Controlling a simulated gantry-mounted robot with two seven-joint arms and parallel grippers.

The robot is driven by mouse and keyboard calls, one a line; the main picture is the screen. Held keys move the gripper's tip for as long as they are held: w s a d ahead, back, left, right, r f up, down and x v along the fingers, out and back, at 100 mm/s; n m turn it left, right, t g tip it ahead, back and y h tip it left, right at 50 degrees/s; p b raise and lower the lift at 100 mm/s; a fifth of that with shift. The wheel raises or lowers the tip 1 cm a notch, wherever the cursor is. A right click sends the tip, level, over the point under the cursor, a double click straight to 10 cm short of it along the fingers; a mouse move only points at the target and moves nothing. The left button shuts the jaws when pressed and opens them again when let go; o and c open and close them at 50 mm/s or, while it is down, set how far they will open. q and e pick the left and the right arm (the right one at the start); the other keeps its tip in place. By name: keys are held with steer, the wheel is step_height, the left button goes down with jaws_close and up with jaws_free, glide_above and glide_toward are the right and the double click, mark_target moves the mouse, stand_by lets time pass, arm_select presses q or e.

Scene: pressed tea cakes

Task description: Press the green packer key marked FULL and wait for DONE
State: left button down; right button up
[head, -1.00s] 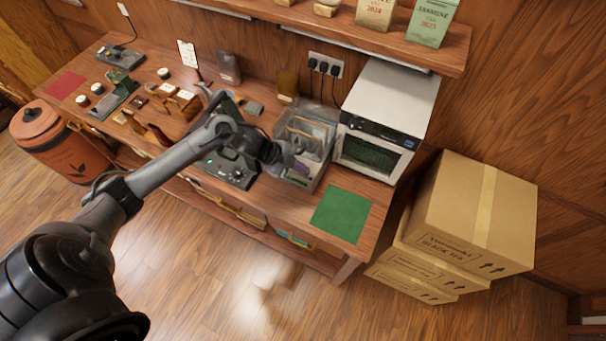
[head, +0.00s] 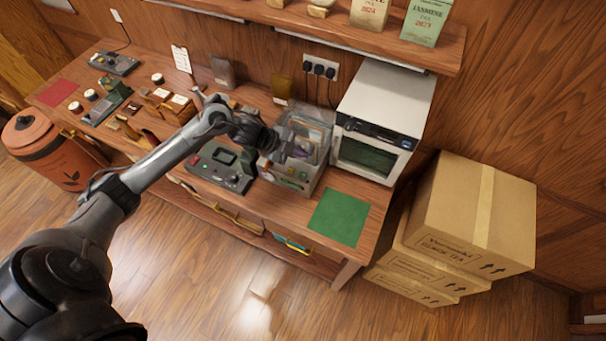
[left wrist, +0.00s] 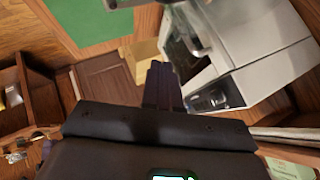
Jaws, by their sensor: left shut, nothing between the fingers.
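The packer appears to be the grey, clear-topped machine (head: 300,176) on the bench, left of the white oven. Small green marks show low on its front, but they are too small to read, so I cannot tell which is FULL or whether DONE shows. My left gripper (head: 284,150) is in front of the packer's upper left part and hides some of it. I cannot tell whether it touches. In the left wrist view the fingers (left wrist: 162,84) are together and hold nothing. My right gripper is out of view.
A white oven (head: 385,112) stands right of the packer. A green mat (head: 339,216) lies on the bench's front right. A dark device with a screen (head: 220,168) sits left of the packer. Cartons (head: 470,210) stand on the floor at right. A shelf (head: 330,25) runs above.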

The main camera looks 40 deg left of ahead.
arm_select(q)
steer(key=b, duration=0.6)
glide_above(300, 175)
step_height(300, 175, down, 6)
steer(key=shift+f, duration=0.1)
steer(key=shift+f+b, duration=0.4)
steer(key=shift+f, duration=0.6)
stand_by(0.5)
steer(key=shift+f, duration=0.2)
steer(key=shift+f, duration=0.25)
